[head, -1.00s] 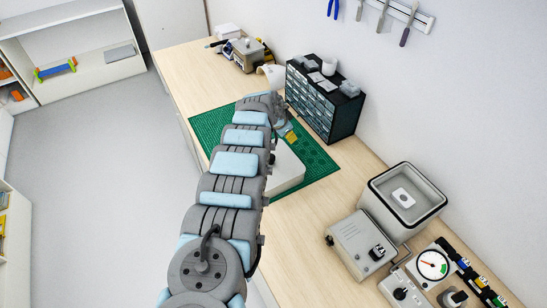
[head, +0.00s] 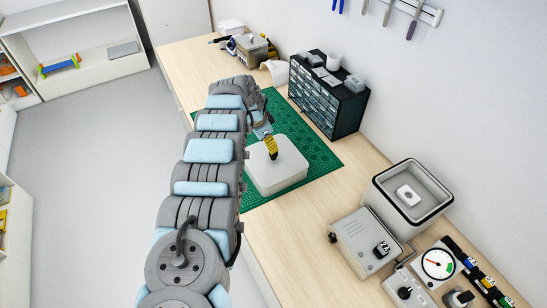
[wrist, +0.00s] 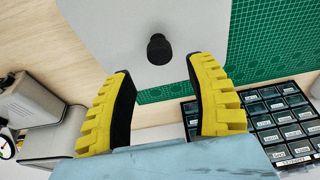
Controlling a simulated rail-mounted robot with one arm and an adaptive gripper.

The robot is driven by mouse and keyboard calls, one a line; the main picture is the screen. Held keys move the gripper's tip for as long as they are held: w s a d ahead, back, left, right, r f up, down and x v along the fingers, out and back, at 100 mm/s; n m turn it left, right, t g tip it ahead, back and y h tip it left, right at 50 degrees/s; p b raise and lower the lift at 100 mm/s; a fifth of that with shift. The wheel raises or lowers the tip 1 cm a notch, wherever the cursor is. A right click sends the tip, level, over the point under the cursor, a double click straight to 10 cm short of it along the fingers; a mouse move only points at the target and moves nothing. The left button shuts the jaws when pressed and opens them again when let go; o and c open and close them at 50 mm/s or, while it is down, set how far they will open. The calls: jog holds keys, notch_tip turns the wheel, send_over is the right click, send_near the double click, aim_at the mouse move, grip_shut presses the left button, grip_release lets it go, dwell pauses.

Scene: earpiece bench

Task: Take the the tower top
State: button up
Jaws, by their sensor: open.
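A small black knob-like piece (wrist: 158,48) stands on a pale block; I cannot tell whether it is the tower top. The pale block (head: 284,176) is low with rounded corners, on a green cutting mat (head: 318,158); it also fills the upper wrist view (wrist: 105,35). My gripper (head: 271,150) is over the block in the head view, with yellow ribbed fingers. In the wrist view my gripper (wrist: 158,70) is open and empty. The black piece appears just beyond the fingertips, in line with the gap. In the head view I cannot make it out.
A dark drawer cabinet (head: 330,102) with small items on top stands behind the mat. A grey box (head: 360,244), an open bin (head: 432,178) and a gauge panel (head: 437,263) are at right. Bare wood lies between mat and grey box.

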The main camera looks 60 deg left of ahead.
jog(key=shift+b+x, duration=2.75)
jog(key=shift+b, duration=1.4)
jog(key=b, duration=0.2)
jog(key=shift+w+f+b, duration=0.1)
jog(key=shift+f+b, duration=0.2)
jog(key=shift+f+b, duration=0.2)
jog(key=shift+b, duration=0.55)
jog(key=shift+r, duration=0.1)
grip_shut()
notch_tip(320, 180, up, 10)
jog(key=p, duration=0.2)
jog(key=shift+p, duration=0.4)
